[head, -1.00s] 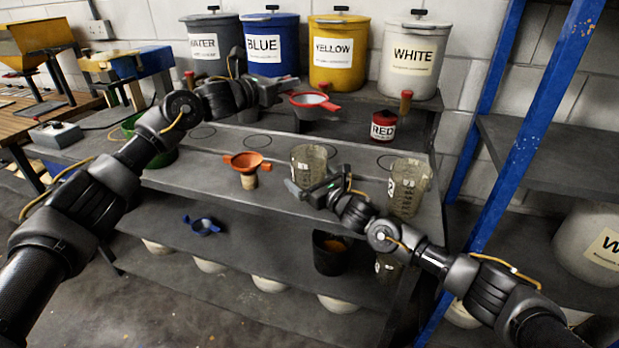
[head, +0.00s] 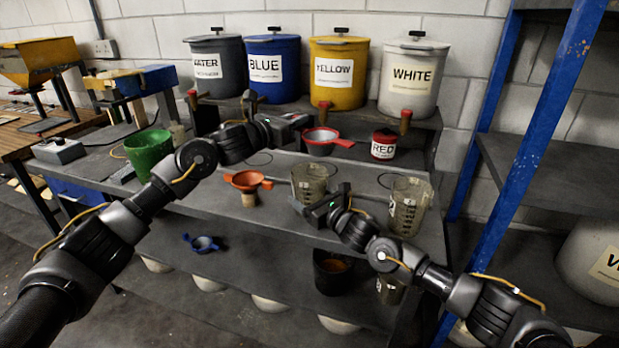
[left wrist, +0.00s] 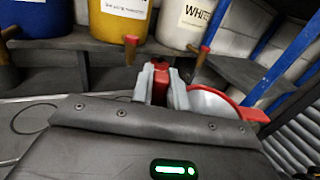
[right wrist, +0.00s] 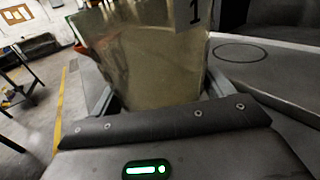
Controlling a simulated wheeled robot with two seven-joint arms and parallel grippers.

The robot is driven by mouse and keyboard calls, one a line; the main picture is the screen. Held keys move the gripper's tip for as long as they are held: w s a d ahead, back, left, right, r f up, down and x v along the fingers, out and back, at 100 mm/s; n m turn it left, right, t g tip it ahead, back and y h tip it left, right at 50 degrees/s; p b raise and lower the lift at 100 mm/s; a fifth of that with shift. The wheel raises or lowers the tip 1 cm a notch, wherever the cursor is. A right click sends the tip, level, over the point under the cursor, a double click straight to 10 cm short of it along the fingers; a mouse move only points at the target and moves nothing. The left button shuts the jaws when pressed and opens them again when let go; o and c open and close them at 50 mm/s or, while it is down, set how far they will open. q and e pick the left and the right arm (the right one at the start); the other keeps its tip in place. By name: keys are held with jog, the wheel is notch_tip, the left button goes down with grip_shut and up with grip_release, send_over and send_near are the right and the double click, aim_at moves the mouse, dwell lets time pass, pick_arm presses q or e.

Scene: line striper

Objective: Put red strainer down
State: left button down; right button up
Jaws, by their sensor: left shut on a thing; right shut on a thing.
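The red strainer (head: 322,141) is in front of the upper shelf, above the grey worktop. My left gripper (head: 299,123) is shut on one of its red handles. In the left wrist view the handle sits between the fingers (left wrist: 161,86) and the pale bowl (left wrist: 214,103) shows at right. I cannot tell whether the strainer touches anything below. My right gripper (head: 312,207) is shut on a cloudy clear jug (head: 308,178). The right wrist view shows this jug (right wrist: 150,60) between the fingers, with a label reading 1.
A second clear jug (head: 409,204) stands at right. A blue strainer (head: 203,244) lies below.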

jog(key=shift+s, duration=0.1)
pick_arm(q)
jog(key=s+a+r+n+t+y, duration=0.1)
jog(key=a+r+n+t+y, duration=0.1)
jog(key=a+n+t+y, duration=0.4)
notch_tip(320, 180, down, 10)
jog(key=d+m+g, duration=0.1)
jog(key=d+g, duration=0.1)
jog(key=shift+s+y, duration=0.2)
jog(key=shift+y, duration=0.1)
jog(key=shift+f, duration=0.15)
jog(key=shift+f, duration=0.5)
jog(key=c, duration=1.4)
grip_release()
jog(key=shift+o, duration=0.2)
